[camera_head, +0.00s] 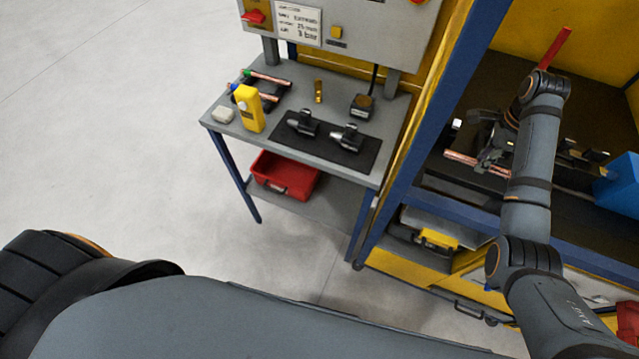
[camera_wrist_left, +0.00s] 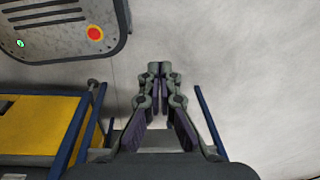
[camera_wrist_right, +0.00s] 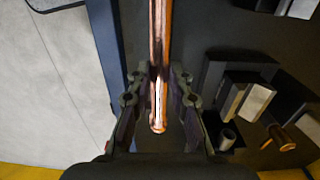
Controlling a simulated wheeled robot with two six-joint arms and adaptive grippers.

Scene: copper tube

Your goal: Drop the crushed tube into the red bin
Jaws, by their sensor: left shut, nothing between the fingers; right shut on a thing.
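My right gripper (camera_wrist_right: 159,76) is shut on a copper tube (camera_wrist_right: 160,30), which runs up between the fingers in the right wrist view. In the head view the right gripper (camera_head: 490,155) and the tube (camera_head: 460,158) are over the dark bed inside the yellow and blue machine. I cannot tell whether the tube is crushed where the fingers cover it. A red bin (camera_head: 304,184) stands on the shelf under the grey table. My left gripper (camera_wrist_left: 160,70) is shut and empty, over floor in its wrist view.
The table (camera_head: 215,105) holds more copper tubes (camera_head: 268,78), a yellow device (camera_head: 249,108) and a black mat (camera_head: 350,155) with two tools. A blue block (camera_head: 618,188) stands in the machine. Another red thing (camera_head: 628,320) shows at lower right. A blue frame beam (camera_head: 440,95) borders the machine.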

